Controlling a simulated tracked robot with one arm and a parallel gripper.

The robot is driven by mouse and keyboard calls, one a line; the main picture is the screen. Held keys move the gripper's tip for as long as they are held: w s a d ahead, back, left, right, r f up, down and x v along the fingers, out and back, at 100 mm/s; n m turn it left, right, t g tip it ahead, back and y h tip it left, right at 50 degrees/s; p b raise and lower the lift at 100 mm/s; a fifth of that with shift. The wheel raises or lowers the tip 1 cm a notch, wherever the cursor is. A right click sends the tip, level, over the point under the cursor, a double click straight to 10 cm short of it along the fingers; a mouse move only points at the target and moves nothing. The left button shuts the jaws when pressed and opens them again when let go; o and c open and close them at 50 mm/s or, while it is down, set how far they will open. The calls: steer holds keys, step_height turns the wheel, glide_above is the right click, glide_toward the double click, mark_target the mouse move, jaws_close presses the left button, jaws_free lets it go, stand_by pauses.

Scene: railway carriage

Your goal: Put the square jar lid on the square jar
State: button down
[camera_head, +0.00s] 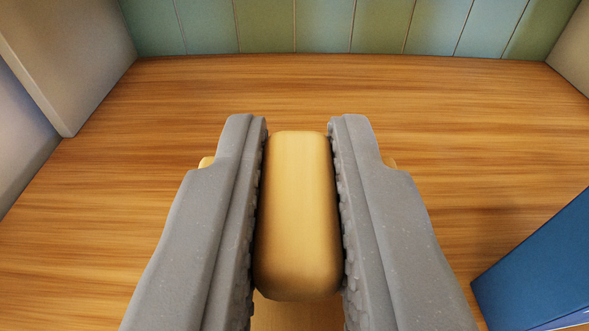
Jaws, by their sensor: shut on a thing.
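My gripper (297,136) points away from me over the wooden surface, with a grey ribbed finger on each side. It is shut on a smooth, rounded tan block, which looks like the grip of the square jar lid (297,215). Small tan edges show outside both fingers, and more tan shows below the grip, so a wider part seems to lie beneath it. The fingers hide most of that part. I cannot tell whether it hangs free or rests on something. I cannot make out the square jar in this view.
A wooden surface (460,130) fills most of the view and is clear ahead and to the left. A blue box-like object (545,265) stands at the lower right. A pale upright panel (70,50) is at the upper left. A green and teal panelled wall (320,28) closes the back.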

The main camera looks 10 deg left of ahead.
steer(key=shift+f+b, duration=0.3)
steer(key=shift+f, duration=0.35)
stand_by(0.6)
steer(key=c, duration=1.3)
jaws_free()
steer(key=v, duration=1.3)
steer(key=shift+s+d, duration=0.15)
steer(key=shift+s, duration=0.2)
